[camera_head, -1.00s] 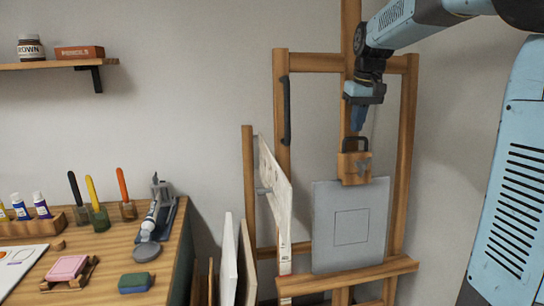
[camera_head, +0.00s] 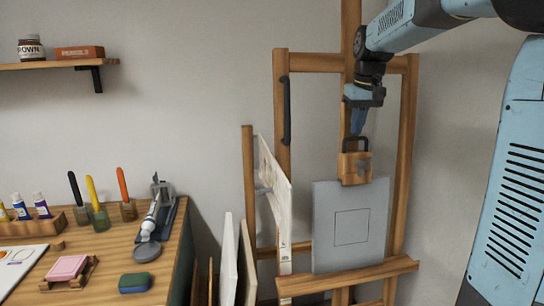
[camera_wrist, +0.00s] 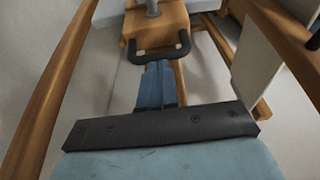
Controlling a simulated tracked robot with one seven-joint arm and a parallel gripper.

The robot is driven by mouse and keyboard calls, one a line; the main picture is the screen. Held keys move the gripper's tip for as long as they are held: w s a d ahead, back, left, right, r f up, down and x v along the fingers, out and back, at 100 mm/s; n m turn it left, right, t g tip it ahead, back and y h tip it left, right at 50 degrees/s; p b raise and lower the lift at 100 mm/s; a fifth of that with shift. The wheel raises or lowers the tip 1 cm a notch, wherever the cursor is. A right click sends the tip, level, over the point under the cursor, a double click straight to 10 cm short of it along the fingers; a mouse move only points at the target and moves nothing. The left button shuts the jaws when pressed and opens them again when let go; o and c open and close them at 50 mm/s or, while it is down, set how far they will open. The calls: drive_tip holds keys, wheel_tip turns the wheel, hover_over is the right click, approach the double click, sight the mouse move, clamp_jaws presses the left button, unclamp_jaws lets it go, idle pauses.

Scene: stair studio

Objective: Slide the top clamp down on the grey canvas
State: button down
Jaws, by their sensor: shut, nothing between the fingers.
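The grey canvas (camera_head: 336,248) stands upright on the easel's lower ledge (camera_head: 348,277), with a thin square outline on its face. The wooden top clamp (camera_head: 350,168) sits on the easel's centre mast, its lower end at the canvas's top edge. A dark handle (camera_head: 355,143) stands on the clamp's top; in the wrist view the clamp (camera_wrist: 160,22) and handle (camera_wrist: 158,50) lie ahead of my fingers. My gripper (camera_head: 356,130) is shut and empty, pointing down just above the handle. Its fingertips (camera_wrist: 156,68) appear very close to the handle; contact cannot be told.
A table (camera_head: 110,255) at the left holds brushes, paint tubes, a sponge and a pink block. Canvases (camera_head: 240,265) lean between table and easel. A patterned board (camera_head: 273,200) stands left of the grey canvas. A wall shelf (camera_head: 50,65) is at upper left.

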drive_tip(key=shift+f, duration=0.65)
drive_tip(key=shift+r, duration=3)
drive_tip(key=s+f+t, duration=0.1)
drive_tip(key=s+f, duration=0.3)
drive_tip(key=s, duration=0.6)
drive_tip(key=s+f+m+t, duration=0.1)
drive_tip(key=s+f, duration=0.3)
drive_tip(key=s, duration=0.6)
drive_tip(key=s+f+m+t, duration=0.1)
drive_tip(key=s+f, duration=0.4)
drive_tip(key=s, duration=0.4)
drive_tip(key=shift+s+d, duration=0.2)
drive_tip(key=shift+s, duration=0.2)
